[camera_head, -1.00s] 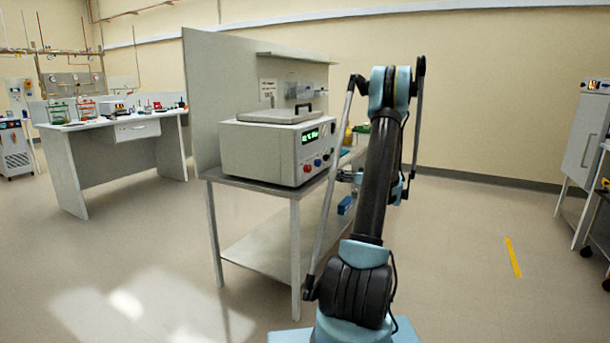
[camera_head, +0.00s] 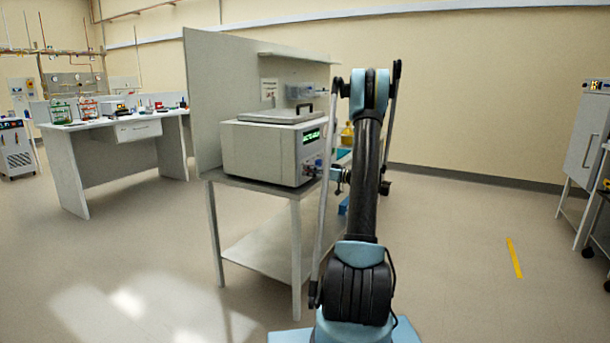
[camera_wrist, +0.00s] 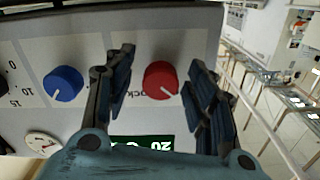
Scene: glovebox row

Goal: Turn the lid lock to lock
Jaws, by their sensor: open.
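The boxy grey-white device (camera_head: 262,152) with a flat lid (camera_head: 276,116) and black handle stands on a bench. In the wrist view its front panel (camera_wrist: 100,118) shows upside down. A red knob (camera_wrist: 161,80) sits on the panel with partly covered lettering ending in "ock" beside it. A white pointer line on the knob points toward its lower right. My gripper (camera_wrist: 163,82) is open, with one finger on each side of the red knob and visible gaps to both. In the head view my gripper (camera_head: 318,172) is at the device's front, small and partly hidden by my arm.
A blue knob (camera_wrist: 63,84) is left of the red one, outside the fingers, above a round gauge (camera_wrist: 42,143). A green display (camera_wrist: 150,143) is partly covered by my gripper. The bench (camera_head: 232,183) has a back panel and lower shelf; open floor lies to the right.

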